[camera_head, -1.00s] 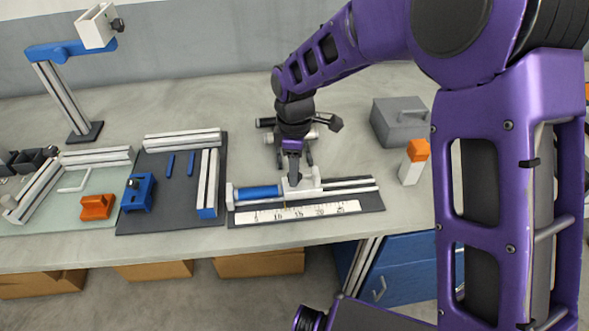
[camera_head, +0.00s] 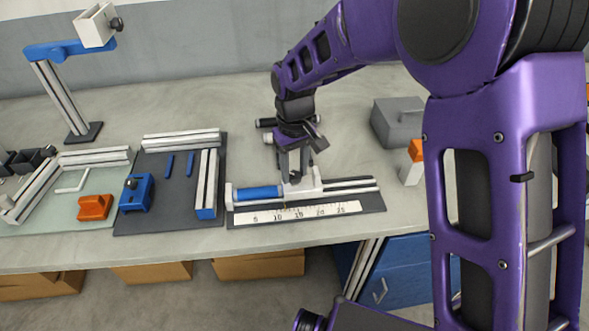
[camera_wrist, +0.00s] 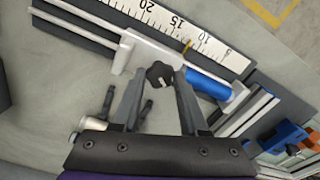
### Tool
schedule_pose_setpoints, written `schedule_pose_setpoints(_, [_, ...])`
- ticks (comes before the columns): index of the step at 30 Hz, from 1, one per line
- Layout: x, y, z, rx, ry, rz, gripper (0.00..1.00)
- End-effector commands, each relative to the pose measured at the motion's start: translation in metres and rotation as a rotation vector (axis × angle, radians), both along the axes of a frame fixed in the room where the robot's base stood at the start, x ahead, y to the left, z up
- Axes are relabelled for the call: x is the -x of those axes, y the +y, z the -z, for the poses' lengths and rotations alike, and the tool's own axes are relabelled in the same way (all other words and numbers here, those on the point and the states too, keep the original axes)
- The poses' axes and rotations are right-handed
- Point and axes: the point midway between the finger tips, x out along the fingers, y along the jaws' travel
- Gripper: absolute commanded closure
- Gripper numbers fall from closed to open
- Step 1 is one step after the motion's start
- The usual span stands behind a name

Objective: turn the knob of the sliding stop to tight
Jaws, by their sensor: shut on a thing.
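The sliding stop (camera_head: 309,187) is a white piece on the ruler rail, right of a blue cylinder (camera_head: 257,192). In the wrist view the stop (camera_wrist: 146,54) shows with its black lobed knob (camera_wrist: 160,75), which faces my gripper. My gripper (camera_wrist: 160,78) has one finger on each side of the knob and is shut on it. In the head view my gripper (camera_head: 294,172) points down over the stop, and its fingers partly hide the knob. The knob's tightness cannot be read from its look.
A printed scale (camera_head: 300,211) runs along the front of the dark base (camera_head: 368,204). A grey box (camera_head: 399,122) and an orange-topped white block (camera_head: 412,172) stand to the right. A dark board (camera_head: 176,205) with a blue clamp (camera_head: 137,192) lies left.

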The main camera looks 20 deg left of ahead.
Motion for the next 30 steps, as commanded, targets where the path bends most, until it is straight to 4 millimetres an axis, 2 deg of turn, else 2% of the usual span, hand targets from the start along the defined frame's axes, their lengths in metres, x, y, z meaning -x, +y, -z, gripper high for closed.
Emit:
schedule_pose_setpoints(18, [-0.0006,0.0009,-0.0017,-0.003,-0.003,0.58,1.0])
schedule_pose_setpoints(30, [-0.0005,0.0011,-0.0018,-0.003,-0.002,0.864,1.0])
